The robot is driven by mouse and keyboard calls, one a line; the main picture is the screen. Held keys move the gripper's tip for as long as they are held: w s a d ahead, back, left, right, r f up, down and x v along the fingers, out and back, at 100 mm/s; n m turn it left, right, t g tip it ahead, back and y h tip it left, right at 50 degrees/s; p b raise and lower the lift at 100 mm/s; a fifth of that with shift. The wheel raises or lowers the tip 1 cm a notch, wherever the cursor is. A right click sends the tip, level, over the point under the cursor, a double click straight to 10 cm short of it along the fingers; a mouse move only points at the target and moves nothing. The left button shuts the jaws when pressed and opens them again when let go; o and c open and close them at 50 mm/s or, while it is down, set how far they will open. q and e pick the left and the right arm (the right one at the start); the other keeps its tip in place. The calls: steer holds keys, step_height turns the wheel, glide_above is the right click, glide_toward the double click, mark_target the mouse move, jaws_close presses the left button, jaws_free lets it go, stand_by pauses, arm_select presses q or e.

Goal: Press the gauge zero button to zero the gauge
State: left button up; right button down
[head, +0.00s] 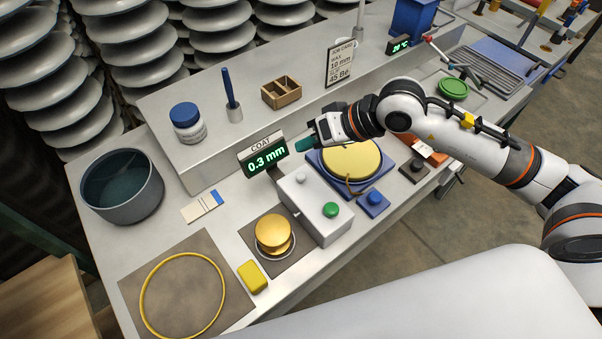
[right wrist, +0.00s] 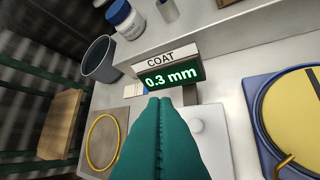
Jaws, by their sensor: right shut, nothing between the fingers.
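The gauge display (head: 264,157) is marked COAT and reads 0.3 mm; it also shows in the right wrist view (right wrist: 169,76). Beside it is a light grey box (head: 309,219) with a pale round button (head: 300,179) and a green button (head: 331,210) on top. I cannot tell by label which is the zero button. In the right wrist view a pale button (right wrist: 197,125) shows right of my fingers; the green one is not visible there. My right gripper (head: 304,145), teal-fingered, is shut and empty above and behind the box. My left gripper is not in view.
A yellow disc (head: 349,161) on a blue base lies under my right wrist. A blue button (head: 375,198) sits right of the box. A gold stack (head: 273,233), yellow block (head: 253,277) and yellow ring (head: 146,287) lie left. A raised shelf (head: 230,105) runs behind.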

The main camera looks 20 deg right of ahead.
steer(key=b, duration=0.2)
glide_above(301, 177)
steer(key=d, duration=0.1)
steer(key=f, duration=0.5)
steer(key=shift+d+f, duration=0.2)
steer(key=shift+f, duration=0.1)
steer(key=shift+f+b, duration=0.65)
steer(key=shift+b, duration=0.3)
stand_by(0.3)
steer(key=shift+f+b, duration=0.4)
steer(key=shift+b, duration=0.55)
